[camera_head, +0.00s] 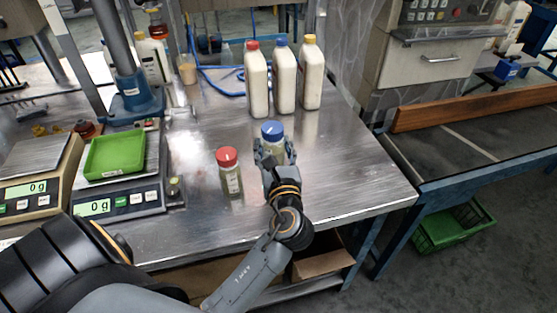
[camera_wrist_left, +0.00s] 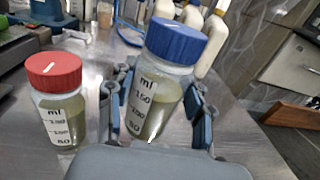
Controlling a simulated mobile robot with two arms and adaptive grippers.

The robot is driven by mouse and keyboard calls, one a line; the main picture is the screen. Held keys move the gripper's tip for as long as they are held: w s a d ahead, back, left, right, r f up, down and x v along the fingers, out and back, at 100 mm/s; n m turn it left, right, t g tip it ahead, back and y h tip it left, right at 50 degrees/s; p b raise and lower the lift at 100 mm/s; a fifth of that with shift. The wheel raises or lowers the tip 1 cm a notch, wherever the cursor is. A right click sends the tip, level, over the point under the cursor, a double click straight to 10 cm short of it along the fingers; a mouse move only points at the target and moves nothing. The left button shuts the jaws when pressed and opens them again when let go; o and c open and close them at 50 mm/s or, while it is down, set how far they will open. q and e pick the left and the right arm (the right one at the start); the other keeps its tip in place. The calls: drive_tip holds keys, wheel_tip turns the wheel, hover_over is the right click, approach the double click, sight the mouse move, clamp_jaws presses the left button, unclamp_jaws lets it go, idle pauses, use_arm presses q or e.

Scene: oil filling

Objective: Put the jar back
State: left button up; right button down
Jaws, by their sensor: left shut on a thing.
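A jar with a blue lid (camera_head: 272,132) stands on the metal table, held between the fingers of my left gripper (camera_head: 274,158). In the left wrist view the blue-lidded jar (camera_wrist_left: 158,95) shows a printed scale and murky yellowish liquid, and looks tilted in the picture. The fingers of my left gripper (camera_wrist_left: 165,115) are on both sides of it. A jar with a red lid (camera_head: 230,172) stands to the left, apart from the gripper; it also shows in the left wrist view (camera_wrist_left: 58,100). I cannot tell whether the blue-lidded jar touches the table. My right gripper is not in view.
Three white bottles (camera_head: 284,80) with red, blue and yellow caps stand behind the jars. Two scales stand at the left, one bearing a green tray (camera_head: 115,153). A blue stand (camera_head: 134,100) is behind them. The table (camera_head: 345,165) is clear right of the gripper.

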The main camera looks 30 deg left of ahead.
sight(276, 150)
use_arm(q)
drive_tip(key=w+f, duration=0.2)
drive_tip(key=shift+w+a+f, duration=0.1)
drive_tip(key=shift+a+f, duration=0.2)
drive_tip(key=shift+f, duration=0.05)
drive_tip(key=shift+w+f+b, duration=0.15)
drive_tip(key=shift+f+b, duration=0.1)
drive_tip(key=shift+f, duration=0.65)
drive_tip(key=shift+w+f+b, duration=0.1)
drive_tip(key=shift+f+b, duration=0.15)
drive_tip(key=shift+f, duration=0.65)
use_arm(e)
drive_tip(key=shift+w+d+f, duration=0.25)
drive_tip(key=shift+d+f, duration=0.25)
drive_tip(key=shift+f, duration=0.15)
use_arm(q)
drive_tip(key=shift+f, duration=0.15)
drive_tip(key=o, duration=1.4)
drive_tip(key=shift+c, duration=0.2)
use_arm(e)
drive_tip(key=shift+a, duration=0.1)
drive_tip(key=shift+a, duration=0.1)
